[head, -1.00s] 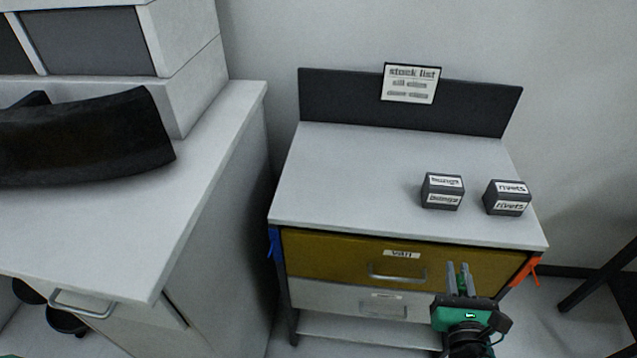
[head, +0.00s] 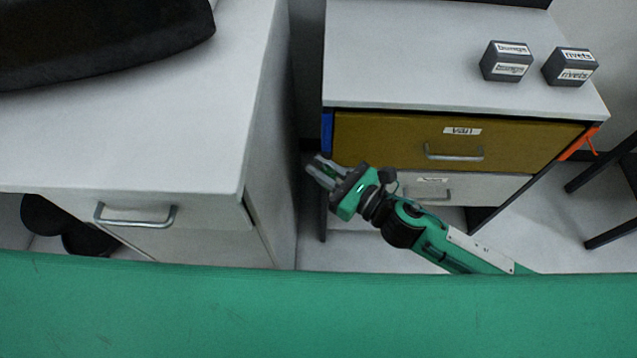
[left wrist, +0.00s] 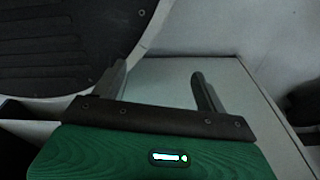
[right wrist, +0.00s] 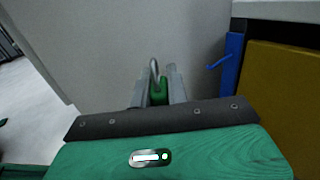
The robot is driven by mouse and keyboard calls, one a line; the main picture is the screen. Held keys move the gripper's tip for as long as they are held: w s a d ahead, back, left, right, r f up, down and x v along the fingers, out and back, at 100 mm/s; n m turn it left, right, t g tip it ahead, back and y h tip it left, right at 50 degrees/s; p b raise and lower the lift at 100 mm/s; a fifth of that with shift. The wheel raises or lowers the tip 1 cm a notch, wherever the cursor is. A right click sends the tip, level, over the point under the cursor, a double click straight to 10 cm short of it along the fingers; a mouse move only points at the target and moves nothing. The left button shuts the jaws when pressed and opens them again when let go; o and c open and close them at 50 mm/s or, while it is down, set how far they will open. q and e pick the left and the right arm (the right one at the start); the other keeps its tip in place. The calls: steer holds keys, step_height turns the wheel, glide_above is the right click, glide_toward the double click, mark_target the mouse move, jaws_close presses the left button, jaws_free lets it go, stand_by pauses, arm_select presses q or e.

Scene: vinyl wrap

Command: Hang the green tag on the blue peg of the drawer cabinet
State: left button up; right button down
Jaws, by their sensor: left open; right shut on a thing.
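The green tag (right wrist: 158,93) is between the fingers of my right gripper (right wrist: 160,88), with a grey loop standing above it in the right wrist view. In the head view my right gripper (head: 322,170) is at the left front edge of the drawer cabinet (head: 375,142); the tag is too small to make out there. The blue peg (right wrist: 220,63) sticks out leftward from a blue plate on the cabinet's left side, right of the tag and apart from it. In the head view only a blue strip (head: 327,132) shows. My left gripper (left wrist: 160,85) is open and empty.
A white desk (head: 150,140) with a handle stands left of the cabinet, leaving a narrow gap. Two dark labelled boxes (head: 506,61) (head: 570,67) sit on the cabinet top. An orange peg (head: 580,143) is on the cabinet's right side.

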arm_select(q)
steer(key=w+d+r+b, duration=0.2)
steer(key=w+r+b, duration=0.1)
steer(key=w+r, duration=0.3)
steer(key=shift+w+d, duration=0.2)
steer(key=shift+w, duration=0.1)
arm_select(e)
steer(key=w+f+n+g+y, duration=0.1)
steer(key=w+f, duration=0.3)
steer(key=w, duration=0.6)
steer(key=shift+w+a+g, duration=0.15)
steer(key=shift+a+g, duration=0.15)
steer(key=shift+a, duration=0.15)
stand_by(0.4)
arm_select(q)
steer(key=shift+s, duration=0.2)
arm_select(e)
steer(key=c, duration=1.3)
jaws_free()
steer(key=shift+r, duration=0.1)
arm_select(q)
steer(key=shift+a, duration=0.25)
